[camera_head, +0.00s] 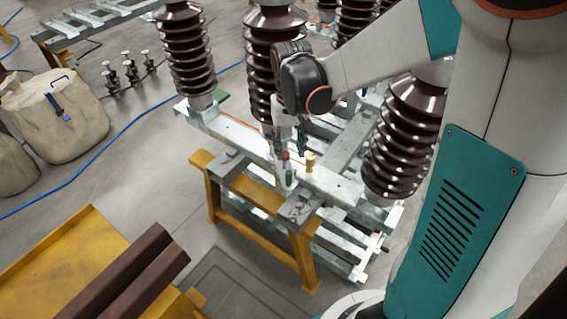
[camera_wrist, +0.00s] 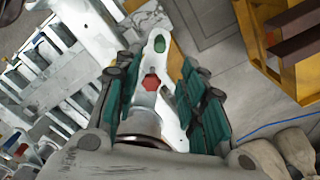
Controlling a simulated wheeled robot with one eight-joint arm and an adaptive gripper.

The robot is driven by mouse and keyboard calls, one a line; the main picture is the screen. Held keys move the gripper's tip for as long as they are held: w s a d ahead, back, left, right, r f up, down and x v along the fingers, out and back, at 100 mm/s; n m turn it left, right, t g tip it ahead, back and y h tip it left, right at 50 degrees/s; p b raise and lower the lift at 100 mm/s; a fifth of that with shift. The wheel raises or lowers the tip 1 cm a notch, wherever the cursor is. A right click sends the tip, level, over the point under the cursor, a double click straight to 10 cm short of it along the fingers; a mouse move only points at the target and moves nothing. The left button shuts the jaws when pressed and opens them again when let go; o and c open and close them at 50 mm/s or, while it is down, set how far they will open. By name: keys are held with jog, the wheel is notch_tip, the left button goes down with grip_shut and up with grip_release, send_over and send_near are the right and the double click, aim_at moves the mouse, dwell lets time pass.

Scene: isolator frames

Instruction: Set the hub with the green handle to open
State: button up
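The hub's pale metal plate (camera_wrist: 172,108) runs up the middle of the wrist view. It carries a green round piece (camera_wrist: 159,43) at its far end and a red hexagonal piece (camera_wrist: 151,83) nearer to me. In the head view the small green part (camera_head: 288,177) and red part (camera_head: 285,156) sit on the steel crossbeam below my gripper (camera_head: 289,142). In the wrist view my gripper (camera_wrist: 152,82) is open, with its teal fingers on either side of the red piece. I cannot tell whether a finger touches the hub.
Brown ribbed insulators (camera_head: 184,52) stand around the crossbeam, with another (camera_head: 405,135) close to my arm. A yellow stand (camera_head: 258,245) supports the frame. A small brass-coloured post (camera_head: 310,162) is beside the hub.

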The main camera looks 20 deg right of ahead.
aim_at(289, 172)
notch_tip(289, 172, down, 13)
jog(key=b, duration=0.4)
jog(key=shift+c, duration=0.6)
grip_shut()
